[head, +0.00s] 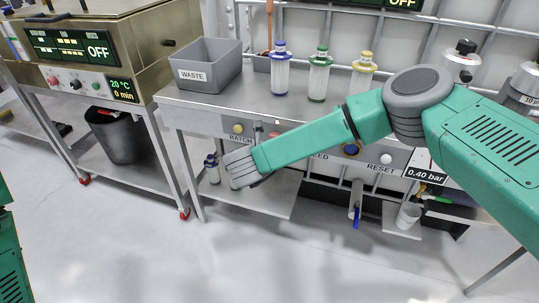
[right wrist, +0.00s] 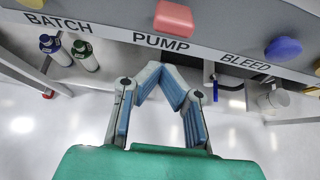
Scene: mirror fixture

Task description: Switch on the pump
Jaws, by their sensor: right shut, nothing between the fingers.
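The red pump button (right wrist: 174,18) sits above the PUMP label on the grey front panel (right wrist: 225,35) in the right wrist view. In the head view only a small reddish part of it (head: 275,134) shows above my arm. My right gripper (right wrist: 164,74) is shut and empty, its fingertips below the PUMP label and apart from the button in the picture. In the head view my right gripper (head: 240,168) is in front of the bench, low by the BATCH label. A display (head: 403,3) at the top reads OFF. My left gripper is out of view.
A yellow button (head: 238,128) is left of the pump button; a blue one (head: 351,149) and a white RESET button (head: 386,158) are right. A grey WASTE bin (head: 208,68) and capped filters (head: 319,75) stand on the bench. A separate heater (head: 85,50) stands left.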

